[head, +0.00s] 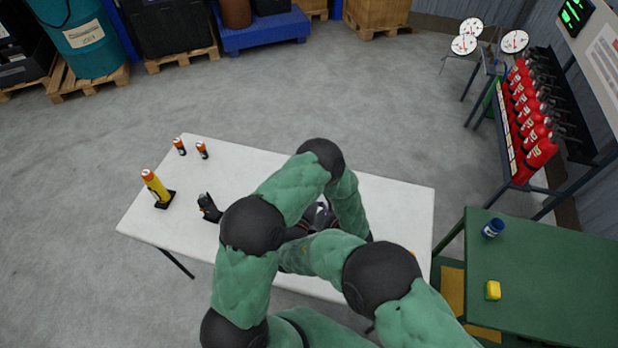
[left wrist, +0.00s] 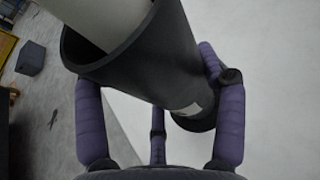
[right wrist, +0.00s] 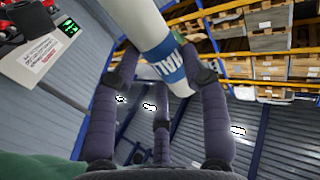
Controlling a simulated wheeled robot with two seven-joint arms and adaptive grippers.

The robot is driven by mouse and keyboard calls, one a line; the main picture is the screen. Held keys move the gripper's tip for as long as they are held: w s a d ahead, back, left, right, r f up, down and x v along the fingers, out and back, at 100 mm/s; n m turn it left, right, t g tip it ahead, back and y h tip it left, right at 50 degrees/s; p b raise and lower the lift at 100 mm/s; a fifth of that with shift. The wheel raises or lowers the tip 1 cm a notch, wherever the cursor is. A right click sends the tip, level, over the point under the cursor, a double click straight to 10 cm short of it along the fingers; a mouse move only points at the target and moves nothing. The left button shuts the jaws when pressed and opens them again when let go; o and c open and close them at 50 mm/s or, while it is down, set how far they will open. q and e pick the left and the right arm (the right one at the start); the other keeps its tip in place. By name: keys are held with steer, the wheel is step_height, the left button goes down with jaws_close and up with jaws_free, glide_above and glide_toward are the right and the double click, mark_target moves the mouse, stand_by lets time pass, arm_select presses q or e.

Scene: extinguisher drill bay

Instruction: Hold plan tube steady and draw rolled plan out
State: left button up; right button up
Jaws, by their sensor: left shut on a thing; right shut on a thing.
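The plan tube (left wrist: 150,58) is dark grey and runs slantwise between the fingers of my left gripper (left wrist: 150,72), which is shut on it. The pale rolled plan (left wrist: 95,20) shows in the tube's open mouth and runs out of the top of the left wrist view. In the right wrist view, my right gripper (right wrist: 165,62) is shut on the rolled plan (right wrist: 140,20), white with a blue lettered band. In the head view my arms cover most of the grippers, the tube and the plan.
A white table (head: 390,205) lies under my arms. A green table (head: 560,270) stands right, below red extinguishers (head: 530,125).

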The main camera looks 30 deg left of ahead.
arm_select(q)
steer(key=shift+r, duration=0.2)
steer(key=o, duration=1.6)
steer(key=shift+c, duration=0.2)
steer(key=shift+d, duration=0.1)
steer(key=v, duration=0.7)
steer(key=shift+d, duration=0.15)
steer(key=shift+s, duration=0.1)
